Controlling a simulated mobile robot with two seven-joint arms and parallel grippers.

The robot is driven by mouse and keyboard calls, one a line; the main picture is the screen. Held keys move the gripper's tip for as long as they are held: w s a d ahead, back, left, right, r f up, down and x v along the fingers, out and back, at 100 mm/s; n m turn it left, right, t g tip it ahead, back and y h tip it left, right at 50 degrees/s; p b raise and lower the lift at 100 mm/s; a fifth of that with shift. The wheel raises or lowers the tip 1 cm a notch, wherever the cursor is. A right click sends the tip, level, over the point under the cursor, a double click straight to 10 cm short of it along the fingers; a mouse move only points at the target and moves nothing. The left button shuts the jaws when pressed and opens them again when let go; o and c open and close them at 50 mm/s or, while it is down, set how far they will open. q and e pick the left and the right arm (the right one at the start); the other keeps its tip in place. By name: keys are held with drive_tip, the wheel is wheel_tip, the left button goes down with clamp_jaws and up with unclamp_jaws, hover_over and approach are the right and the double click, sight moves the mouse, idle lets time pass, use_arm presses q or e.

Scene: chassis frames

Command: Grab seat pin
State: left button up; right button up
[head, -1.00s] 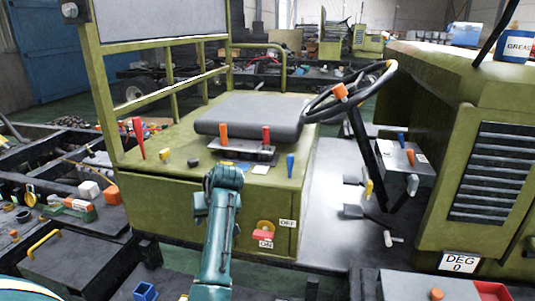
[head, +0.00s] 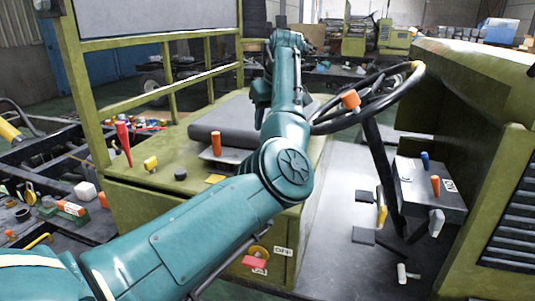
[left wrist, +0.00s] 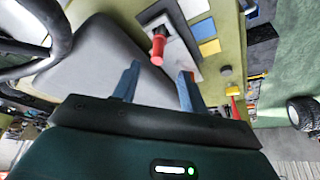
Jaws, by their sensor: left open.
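My left gripper (left wrist: 158,86) is open and empty, its two blue-grey fingers apart in the left wrist view. A red-topped handle (left wrist: 157,52) stands on a dark-edged plate just beyond the fingertips, apart from them. In the head view an orange handle (head: 216,144) stands on the plate in front of the grey seat (head: 215,127). A red tapered pin (head: 123,139) and a yellow knob (head: 150,163) stand left of it. I cannot tell which is the seat pin. My left arm hides part of the plate and seat, and its fingers are hidden there. My right gripper is out of view.
The steering wheel (head: 365,98) is close right of my left arm; its rim also shows in the left wrist view (left wrist: 50,35). A green guard rail (head: 165,85) borders the seat's left. The floor (head: 330,225) right of the seat base has pedals.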

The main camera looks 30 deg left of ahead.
use_arm(q)
drive_tip(key=x, duration=0.4)
drive_tip(key=shift+a+f, duration=0.15)
drive_tip(key=shift+f, duration=0.15)
drive_tip(key=shift+w+x, duration=0.2)
drive_tip(key=shift+x, duration=2.75)
drive_tip(key=shift+c, duration=0.2)
drive_tip(key=shift+r, duration=0.1)
clamp_jaws()
